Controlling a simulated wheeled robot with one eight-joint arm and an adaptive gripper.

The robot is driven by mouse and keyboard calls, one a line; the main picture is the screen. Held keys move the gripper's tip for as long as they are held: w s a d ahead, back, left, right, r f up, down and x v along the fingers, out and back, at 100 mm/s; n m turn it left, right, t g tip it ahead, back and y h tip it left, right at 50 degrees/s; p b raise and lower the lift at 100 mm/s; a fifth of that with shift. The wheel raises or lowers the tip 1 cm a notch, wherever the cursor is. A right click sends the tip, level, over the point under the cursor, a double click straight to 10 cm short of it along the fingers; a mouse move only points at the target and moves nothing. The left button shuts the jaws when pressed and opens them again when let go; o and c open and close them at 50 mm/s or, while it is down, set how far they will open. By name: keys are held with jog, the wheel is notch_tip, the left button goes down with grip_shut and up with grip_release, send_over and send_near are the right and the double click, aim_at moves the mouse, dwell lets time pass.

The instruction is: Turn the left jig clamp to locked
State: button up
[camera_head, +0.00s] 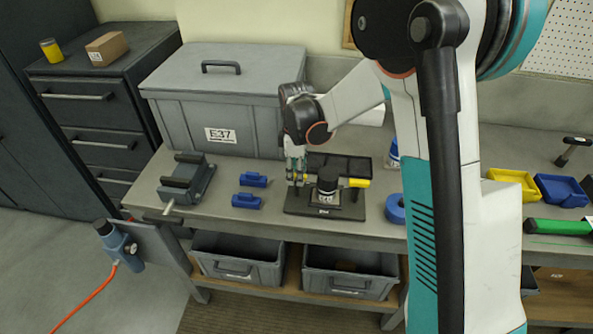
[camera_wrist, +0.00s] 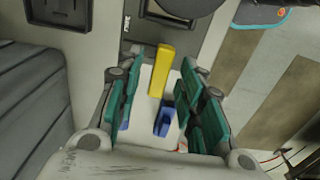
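The jig is a dark plate (camera_head: 300,210) on the bench, with a dark round turret with a white label (camera_head: 327,182) on it. It also shows at the top of the wrist view (camera_wrist: 190,14). The left jig clamp has a yellow handle (camera_wrist: 160,70), seen pointing outward from the plate's left side; in the head view my gripper largely hides it. The right clamp's yellow handle (camera_head: 358,183) points right. My gripper (camera_head: 297,172) is open above the left clamp; in the wrist view its teal finger pads (camera_wrist: 162,108) stand either side of the handle, with gaps.
Two blue blocks (camera_head: 253,180) (camera_head: 246,201) lie left of the jig, and a grey vise (camera_head: 187,182) farther left. A large grey crate (camera_head: 222,85) stands behind. A dark tray (camera_head: 345,164) lies behind the jig. A blue ring (camera_head: 396,209) is to the right.

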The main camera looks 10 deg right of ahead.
grip_shut()
jog(key=shift+m, duration=0.4)
jog(key=m+b, duration=0.1)
jog(key=m, duration=0.2)
jog(key=shift+m+b, duration=0.3)
jog(key=shift+b, duration=0.05)
jog(key=m+b, duration=0.1)
jog(key=m, duration=0.3)
jog(key=shift+m, duration=0.3)
jog(key=m+b, duration=0.1)
jog(key=m, duration=0.3)
jog(key=shift+m, duration=0.3)
jog(key=shift+m+b, duration=0.3)
jog(key=shift+m, duration=1.9)
